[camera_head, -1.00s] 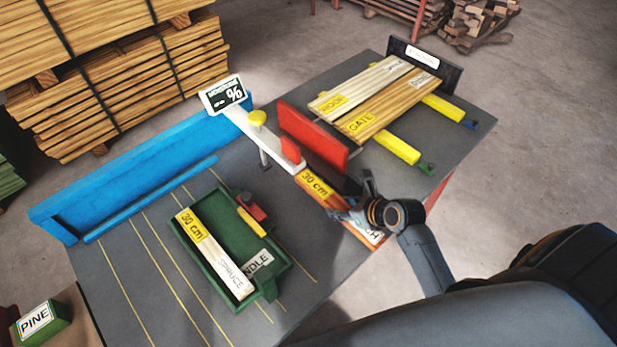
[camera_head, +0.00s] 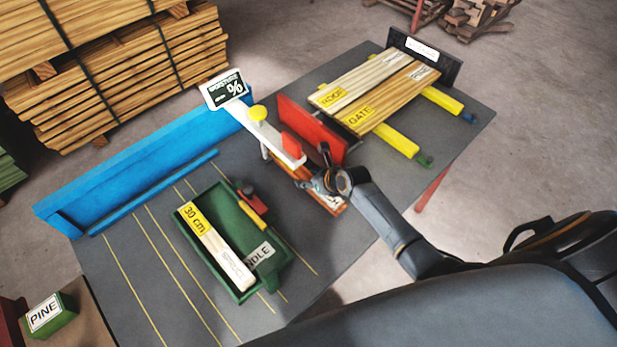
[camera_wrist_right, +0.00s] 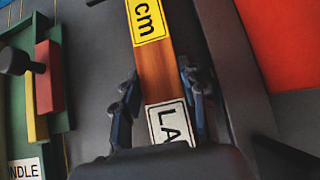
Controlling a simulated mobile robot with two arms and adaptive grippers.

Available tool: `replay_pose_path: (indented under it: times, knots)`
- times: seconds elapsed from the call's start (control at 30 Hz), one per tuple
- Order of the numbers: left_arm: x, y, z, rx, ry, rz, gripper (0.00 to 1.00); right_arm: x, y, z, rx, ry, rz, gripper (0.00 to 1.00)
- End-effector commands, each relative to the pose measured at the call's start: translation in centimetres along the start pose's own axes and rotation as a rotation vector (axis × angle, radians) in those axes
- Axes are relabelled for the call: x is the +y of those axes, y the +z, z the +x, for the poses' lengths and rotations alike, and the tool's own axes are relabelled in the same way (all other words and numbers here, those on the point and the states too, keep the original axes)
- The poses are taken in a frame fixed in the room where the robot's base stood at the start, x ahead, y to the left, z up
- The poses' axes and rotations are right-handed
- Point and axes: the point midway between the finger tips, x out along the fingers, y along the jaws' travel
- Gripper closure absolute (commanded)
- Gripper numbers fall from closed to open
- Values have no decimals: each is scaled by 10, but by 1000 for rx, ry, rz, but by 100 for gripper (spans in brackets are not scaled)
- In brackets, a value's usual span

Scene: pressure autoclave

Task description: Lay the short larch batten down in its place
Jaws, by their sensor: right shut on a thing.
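The short larch batten (camera_wrist_right: 157,73) is orange-brown with a yellow cm label and a white label that begins "LA". My right gripper (camera_wrist_right: 160,100) is shut on it, one finger on each side, in the right wrist view. In the head view the batten (camera_head: 334,204) lies along the red plate, partly hidden by the white arm and my gripper (camera_head: 326,180). I cannot tell whether it touches the table. A green tray (camera_head: 219,281) holds a pale spruce batten (camera_head: 213,245) marked 30 cm along its left side. My left gripper is not in view.
A white arm (camera_head: 262,128) with a yellow knob and red end reaches over the batten. A red plate (camera_head: 310,130) stands beside it. Boards marked ROOF and GATE (camera_head: 385,106) lie on yellow bars. A blue fence (camera_head: 150,160) borders the left.

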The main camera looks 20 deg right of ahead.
Motion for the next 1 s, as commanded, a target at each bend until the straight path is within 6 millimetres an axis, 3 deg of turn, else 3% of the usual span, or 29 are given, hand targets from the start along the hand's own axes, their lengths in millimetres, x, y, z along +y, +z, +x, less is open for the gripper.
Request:
replay_pose_path:
  times: [0.3, 0.33, 0.43, 0.77, 1.0]
  knots:
    - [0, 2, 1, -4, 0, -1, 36, 0, -1, 2, -2, 1, 2, 98]
    - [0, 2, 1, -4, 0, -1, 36, 0, -2, 2, 0, 1, 2, 56]
    - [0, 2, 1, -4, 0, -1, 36, 0, -2, 2, 0, 1, 1, 36]
    - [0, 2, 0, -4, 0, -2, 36, 0, -1, 1, 0, 0, 0, 36]
    - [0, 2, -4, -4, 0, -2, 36, 1, 0, -21, -2, 1, 1, 36]
